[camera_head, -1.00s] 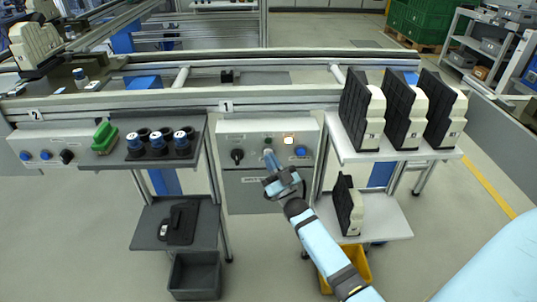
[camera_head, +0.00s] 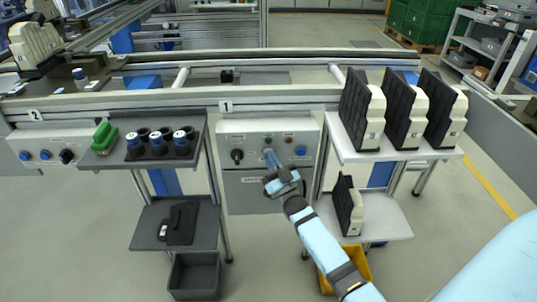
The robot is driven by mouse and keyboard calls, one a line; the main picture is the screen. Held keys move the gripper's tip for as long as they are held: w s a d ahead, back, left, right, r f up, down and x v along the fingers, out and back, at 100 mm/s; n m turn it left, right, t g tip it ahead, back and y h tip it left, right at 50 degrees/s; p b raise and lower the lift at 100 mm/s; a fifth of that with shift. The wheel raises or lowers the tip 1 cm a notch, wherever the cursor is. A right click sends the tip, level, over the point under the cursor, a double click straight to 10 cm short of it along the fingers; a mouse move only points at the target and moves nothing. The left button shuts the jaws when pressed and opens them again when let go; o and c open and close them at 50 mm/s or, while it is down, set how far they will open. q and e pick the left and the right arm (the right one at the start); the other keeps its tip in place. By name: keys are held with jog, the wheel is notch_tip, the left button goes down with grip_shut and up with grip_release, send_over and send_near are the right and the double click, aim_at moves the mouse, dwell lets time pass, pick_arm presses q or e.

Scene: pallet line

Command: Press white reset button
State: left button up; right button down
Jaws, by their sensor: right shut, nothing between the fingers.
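The grey control panel (camera_head: 222,139) under the sign "1" carries a black knob (camera_head: 237,155), a blue button (camera_head: 300,151), a small green button (camera_head: 267,140) and an unlit indicator lamp (camera_head: 289,140). My right gripper (camera_head: 270,156) is shut and empty, its fingertips at the middle of the panel, just below the green button. The white reset button does not show; the fingertips cover that spot, so I cannot tell whether they touch it. My left gripper is not in view.
A shelf with blue-and-black parts (camera_head: 158,147) and a green piece (camera_head: 104,137) stands to the left. A white shelf (camera_head: 345,150) with several black-and-white units stands to the right. A yellow bin (camera_head: 357,257) sits below it. A second panel (camera_head: 45,142) is at far left.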

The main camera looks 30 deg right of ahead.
dwell(0.3)
jog(key=shift+s+a+p, duration=0.45)
jog(key=shift+s+p, duration=0.05)
jog(key=shift+s, duration=0.25)
jog(key=shift+s, duration=0.1)
jog(key=shift+s+a+p, duration=0.6)
jog(key=shift+s+a, duration=0.05)
jog(key=shift+s, duration=0.35)
jog(key=shift+s+a+p, duration=0.55)
jog(key=shift+s+a, duration=0.1)
jog(key=shift+s, duration=0.35)
jog(key=shift+r, duration=0.1)
